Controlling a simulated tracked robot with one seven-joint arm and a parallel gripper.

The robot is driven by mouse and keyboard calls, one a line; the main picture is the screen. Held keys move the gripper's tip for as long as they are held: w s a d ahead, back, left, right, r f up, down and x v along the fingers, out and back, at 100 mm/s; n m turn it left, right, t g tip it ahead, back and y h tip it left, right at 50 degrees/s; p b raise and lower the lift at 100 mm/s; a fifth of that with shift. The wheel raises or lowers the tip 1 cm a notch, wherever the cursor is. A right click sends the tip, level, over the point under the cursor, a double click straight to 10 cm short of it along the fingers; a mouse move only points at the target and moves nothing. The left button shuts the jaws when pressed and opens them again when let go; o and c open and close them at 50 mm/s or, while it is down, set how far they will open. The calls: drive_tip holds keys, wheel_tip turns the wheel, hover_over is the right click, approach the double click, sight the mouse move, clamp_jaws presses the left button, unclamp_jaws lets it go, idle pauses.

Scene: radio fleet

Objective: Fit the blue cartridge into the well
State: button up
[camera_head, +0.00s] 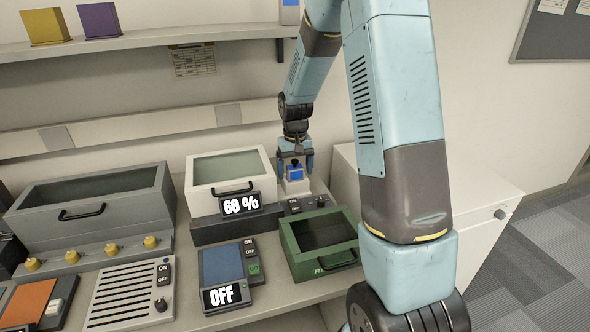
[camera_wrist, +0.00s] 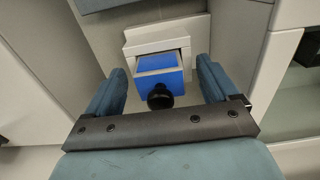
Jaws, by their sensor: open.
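The blue cartridge (camera_head: 295,175), a small block with a black knob, is at a white block-shaped holder (camera_head: 295,187) on the bench. In the wrist view the cartridge (camera_wrist: 160,73) shows blue faces and a grey top, with the white holder (camera_wrist: 157,40) around its far side. How deep it sits cannot be told. My gripper (camera_head: 295,158) points down over it. In the wrist view my gripper (camera_wrist: 163,85) is open, its two fingers on either side of the cartridge with gaps between. I cannot tell for certain whether this white holder is the well.
A white lidded box (camera_head: 228,168) with a 60 % display stands close left. A green bin (camera_head: 318,268) and a blue OFF panel (camera_head: 222,270) lie in front. A shelf (camera_head: 150,38) runs above and behind. A white cabinet (camera_head: 490,195) is on the right.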

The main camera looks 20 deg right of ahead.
wheel_tip(320, 180, up, 14)
drive_tip(key=shift+f, duration=0.2)
idle(2.3)
